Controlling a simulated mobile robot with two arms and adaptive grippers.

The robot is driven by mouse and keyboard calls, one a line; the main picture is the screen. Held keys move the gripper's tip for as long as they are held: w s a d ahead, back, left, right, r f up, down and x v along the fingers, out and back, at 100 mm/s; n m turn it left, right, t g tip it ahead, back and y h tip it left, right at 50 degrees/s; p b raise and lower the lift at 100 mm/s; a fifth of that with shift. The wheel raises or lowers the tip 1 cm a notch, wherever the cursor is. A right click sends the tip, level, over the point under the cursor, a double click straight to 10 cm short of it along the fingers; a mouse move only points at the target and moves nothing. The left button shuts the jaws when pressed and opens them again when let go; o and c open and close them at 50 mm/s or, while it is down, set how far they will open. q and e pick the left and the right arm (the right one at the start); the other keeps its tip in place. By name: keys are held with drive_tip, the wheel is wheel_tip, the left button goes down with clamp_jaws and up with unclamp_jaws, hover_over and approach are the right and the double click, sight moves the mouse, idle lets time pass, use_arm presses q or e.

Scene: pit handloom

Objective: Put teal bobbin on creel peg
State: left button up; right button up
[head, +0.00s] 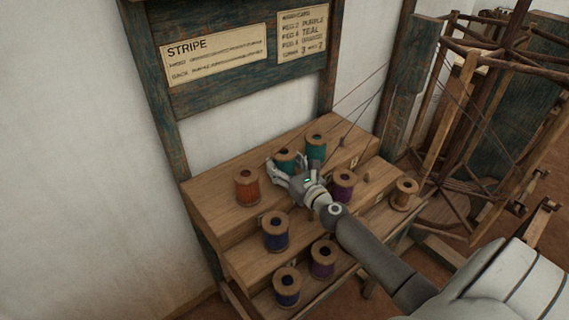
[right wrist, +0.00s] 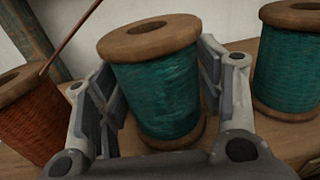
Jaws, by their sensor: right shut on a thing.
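A teal bobbin (right wrist: 155,85) with wooden flanges stands between the fingers of my right gripper (head: 283,170), which is shut on it. In the right wrist view it is slightly tilted, near the top step of the creel. In the head view this bobbin (head: 285,157) is partly hidden by the gripper. A second teal bobbin (head: 315,148) stands just to its right, and it also shows in the right wrist view (right wrist: 288,65). The stepped wooden creel (head: 215,188) carries the bobbins. A small bare peg (head: 366,177) seems to show on the middle step. My left gripper is not in view.
An orange bobbin (head: 247,188) stands left of the gripper. Purple (head: 343,186) and blue (head: 275,232) bobbins stand on lower steps, with a tan one (head: 404,194) at right. Threads rise behind. A sign (head: 302,36) lists pegs and colours. A wooden wheel frame (head: 500,90) stands at right.

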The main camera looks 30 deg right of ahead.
sight(284, 145)
drive_tip(key=shift+f, duration=0.1)
drive_tip(key=o, duration=1.1)
drive_tip(key=shift+o, duration=0.5)
drive_tip(key=shift+o, duration=1.2)
wheel_tip(284, 145, up, 7)
drive_tip(key=p, duration=0.7)
